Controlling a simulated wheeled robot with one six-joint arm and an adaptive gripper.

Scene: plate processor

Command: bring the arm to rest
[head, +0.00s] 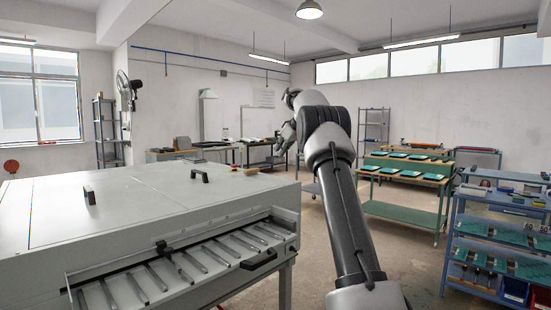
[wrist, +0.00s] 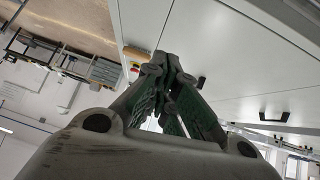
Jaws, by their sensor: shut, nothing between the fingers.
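My gripper (wrist: 168,68) shows in the wrist view with its green-padded fingers drawn together at the tips and nothing between them. Past the fingertips lies the light grey top of the processor cabinet (wrist: 215,55), with a yellow and red button box (wrist: 133,66) at its edge. In the head view my arm rises from the bottom, bends at the elbow, and its wrist end points away, left of the elbow. My gripper (head: 282,138) is small and dark there, partly hidden by the arm, and appears clear of the cabinet (head: 130,205).
The cabinet's front slot holds several metal bars (head: 185,268). A green table (head: 400,212) with several dark plates stands behind my arm at the right. A blue shelf cart (head: 500,235) stands at the far right. Open floor (head: 415,262) lies between arm and cart.

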